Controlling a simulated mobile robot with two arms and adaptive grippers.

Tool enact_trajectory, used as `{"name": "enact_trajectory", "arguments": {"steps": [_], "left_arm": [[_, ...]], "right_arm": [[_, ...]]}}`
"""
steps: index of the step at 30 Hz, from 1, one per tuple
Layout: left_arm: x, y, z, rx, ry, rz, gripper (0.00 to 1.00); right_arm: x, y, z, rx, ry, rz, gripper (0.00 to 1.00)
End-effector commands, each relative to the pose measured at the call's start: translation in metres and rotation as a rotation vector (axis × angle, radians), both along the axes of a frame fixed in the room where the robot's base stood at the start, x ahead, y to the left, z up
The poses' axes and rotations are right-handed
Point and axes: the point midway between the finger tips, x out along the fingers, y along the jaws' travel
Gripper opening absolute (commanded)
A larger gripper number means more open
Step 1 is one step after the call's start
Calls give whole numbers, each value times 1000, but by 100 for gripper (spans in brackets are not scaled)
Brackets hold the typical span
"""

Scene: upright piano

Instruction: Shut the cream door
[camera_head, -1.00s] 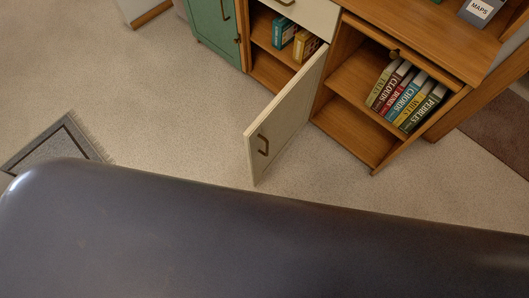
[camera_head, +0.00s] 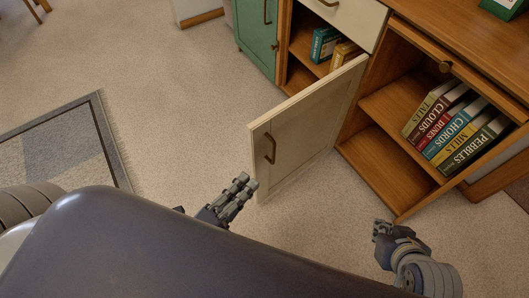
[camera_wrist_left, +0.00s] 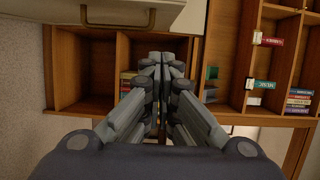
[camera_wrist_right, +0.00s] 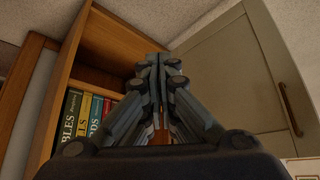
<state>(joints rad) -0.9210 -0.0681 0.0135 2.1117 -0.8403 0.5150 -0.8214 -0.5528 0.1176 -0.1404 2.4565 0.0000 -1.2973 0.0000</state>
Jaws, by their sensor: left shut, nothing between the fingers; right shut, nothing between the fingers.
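The cream door (camera_head: 318,128) stands wide open in the head view, swung out from the wooden cabinet, with a dark bronze handle (camera_head: 269,148) near its free edge. My left gripper (camera_head: 241,186) is shut and empty, close to the lower free edge of the door; whether it touches cannot be told. My right gripper (camera_head: 381,228) is shut and empty, low in front of the book compartment, right of the door. A cream door with a handle also shows in the right wrist view (camera_wrist_right: 235,75).
An open compartment holds several books (camera_head: 457,125). The door's compartment holds a teal book (camera_head: 325,43) and a yellow one. A green door (camera_head: 257,35) stands left of it. A grey rug (camera_head: 65,148) lies at left; carpet between is clear.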

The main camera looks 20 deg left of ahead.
Motion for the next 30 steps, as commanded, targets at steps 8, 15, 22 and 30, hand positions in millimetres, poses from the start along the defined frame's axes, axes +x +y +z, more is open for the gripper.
{"name": "enact_trajectory", "arguments": {"steps": [8, 15, 22, 30], "left_arm": [[20, -7, 5, 14, -17, -6, 0], [59, -20, 5, 13, -18, -6, 0], [94, -31, 5, 13, -16, -5, 0], [112, -4, 3, 14, -12, -4, 0]], "right_arm": [[3, 1, 6, 5, -25, 2, 0], [6, 2, 7, 8, -39, 3, 0], [2, 1, 5, 4, -19, 2, 0], [6, 2, 7, 7, -38, 2, 0]]}}
